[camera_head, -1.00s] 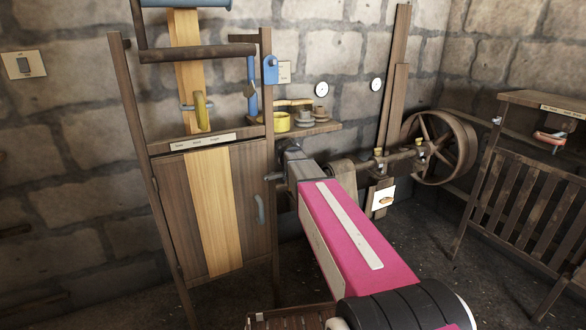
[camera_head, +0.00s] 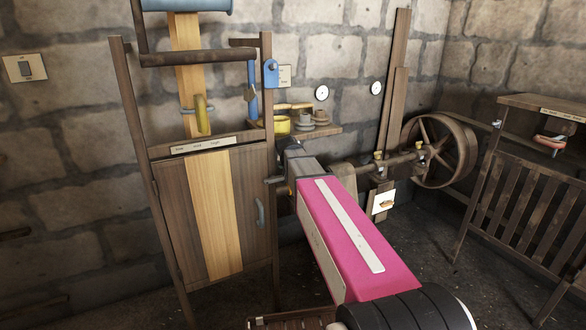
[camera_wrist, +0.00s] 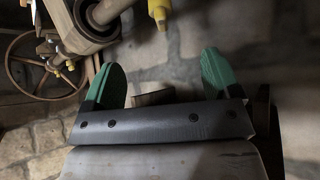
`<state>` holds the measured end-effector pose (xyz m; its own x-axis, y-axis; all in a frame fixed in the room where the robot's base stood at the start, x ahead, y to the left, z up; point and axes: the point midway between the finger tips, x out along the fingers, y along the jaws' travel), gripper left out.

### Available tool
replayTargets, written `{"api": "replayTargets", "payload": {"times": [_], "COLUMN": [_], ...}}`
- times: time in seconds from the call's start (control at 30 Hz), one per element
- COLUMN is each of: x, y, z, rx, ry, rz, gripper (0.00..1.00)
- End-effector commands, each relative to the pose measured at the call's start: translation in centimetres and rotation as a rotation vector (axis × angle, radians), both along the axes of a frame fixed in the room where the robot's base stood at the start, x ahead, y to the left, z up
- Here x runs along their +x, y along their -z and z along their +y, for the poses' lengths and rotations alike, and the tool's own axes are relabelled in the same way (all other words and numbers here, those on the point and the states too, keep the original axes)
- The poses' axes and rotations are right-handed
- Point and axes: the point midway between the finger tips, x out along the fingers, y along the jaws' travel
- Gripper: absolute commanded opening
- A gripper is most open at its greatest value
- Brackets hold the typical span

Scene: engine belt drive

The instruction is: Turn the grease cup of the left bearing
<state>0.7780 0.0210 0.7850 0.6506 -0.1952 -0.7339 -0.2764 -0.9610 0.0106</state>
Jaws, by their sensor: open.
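In the wrist view a yellow grease-cup-like piece (camera_wrist: 158,12) shows at the top edge, cut off by the frame, beside a round pulley (camera_wrist: 95,20). My gripper (camera_wrist: 160,78) has its two green fingers spread apart, with nothing held between them. The yellow piece is apart from the fingers. In the head view my gripper end (camera_head: 291,165) is beside the left end of the shaft; its fingers are hidden there. The left end of the shaft is partly covered by my arm. Two yellow cups (camera_head: 378,155) (camera_head: 419,145) stand along the shaft.
A spoked wheel (camera_head: 443,150) stands at the shaft's right end. A wooden cabinet (camera_head: 165,210) with a handle stands left of my arm. A shelf (camera_head: 325,130) holds cups and a yellow pot (camera_head: 282,125). A slatted wooden stand (camera_head: 530,165) is at right.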

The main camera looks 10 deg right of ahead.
Motion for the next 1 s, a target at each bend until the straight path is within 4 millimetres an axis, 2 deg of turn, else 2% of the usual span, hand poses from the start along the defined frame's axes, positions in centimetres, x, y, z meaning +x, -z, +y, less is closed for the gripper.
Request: {"api": "replayTargets", "payload": {"times": [0.27, 0.4, 0.53, 0.77, 1.0], "x": [1.3, 1.8, 2.3, 3.4, 4.3], "y": [3.9, 5.7, 6.5, 6.4, 4.5], "z": [-2.8, -4.1, -5.2, -7.4, -10.7], "rx": [0.049, 0.109, 0.172, 0.265, 0.275], "ry": [-0.240, -0.453, -0.671, -1.071, -1.395], "rz": [0.209, 0.284, 0.289, 0.132, -0.202], "gripper": [0.83, 0.83, 0.83, 0.83, 0.83]}}
